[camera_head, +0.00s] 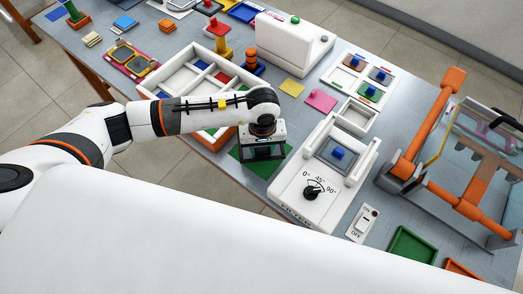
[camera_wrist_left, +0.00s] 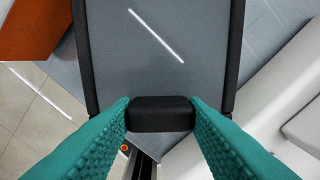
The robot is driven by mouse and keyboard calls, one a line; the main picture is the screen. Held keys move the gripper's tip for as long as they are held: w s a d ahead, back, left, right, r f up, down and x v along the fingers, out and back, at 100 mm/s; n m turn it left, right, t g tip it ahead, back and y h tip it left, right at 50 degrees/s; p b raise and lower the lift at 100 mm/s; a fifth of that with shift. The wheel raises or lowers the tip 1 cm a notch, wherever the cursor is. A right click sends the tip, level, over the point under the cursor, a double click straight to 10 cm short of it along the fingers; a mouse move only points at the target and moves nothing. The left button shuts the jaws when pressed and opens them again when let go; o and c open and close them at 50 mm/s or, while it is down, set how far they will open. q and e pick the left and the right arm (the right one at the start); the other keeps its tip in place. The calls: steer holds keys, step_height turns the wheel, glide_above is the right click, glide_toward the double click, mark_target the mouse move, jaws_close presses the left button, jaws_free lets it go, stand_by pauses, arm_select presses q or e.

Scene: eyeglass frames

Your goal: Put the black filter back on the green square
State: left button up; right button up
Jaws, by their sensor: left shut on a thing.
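My left gripper (camera_head: 263,150) is above the green square (camera_head: 265,170) in the head view and hides part of it. In the left wrist view my left gripper (camera_wrist_left: 160,115) has its teal fingers shut on the black block-like grip of the black filter (camera_wrist_left: 160,65). The filter shows there as a grey pane with black side edges and fills the upper middle. The head view does not show clearly whether the filter touches the square. My right gripper is not in view.
Right of the square stands a white device (camera_head: 290,180) with an angle dial and a blue-knobbed plate (camera_head: 338,154). A white compartment tray (camera_head: 170,75) lies behind my left arm. Yellow (camera_head: 291,87) and pink (camera_head: 320,101) squares lie farther back.

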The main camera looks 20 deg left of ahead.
mark_target(262, 156)
arm_select(q)
step_height(262, 156, down, 4)
steer(key=shift+p, duration=0.4)
steer(key=shift+f, duration=0.2)
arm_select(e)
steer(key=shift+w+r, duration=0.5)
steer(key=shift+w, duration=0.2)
arm_select(q)
steer(key=shift+f, duration=0.25)
steer(key=o, duration=1)
steer(key=shift+r, duration=0.1)
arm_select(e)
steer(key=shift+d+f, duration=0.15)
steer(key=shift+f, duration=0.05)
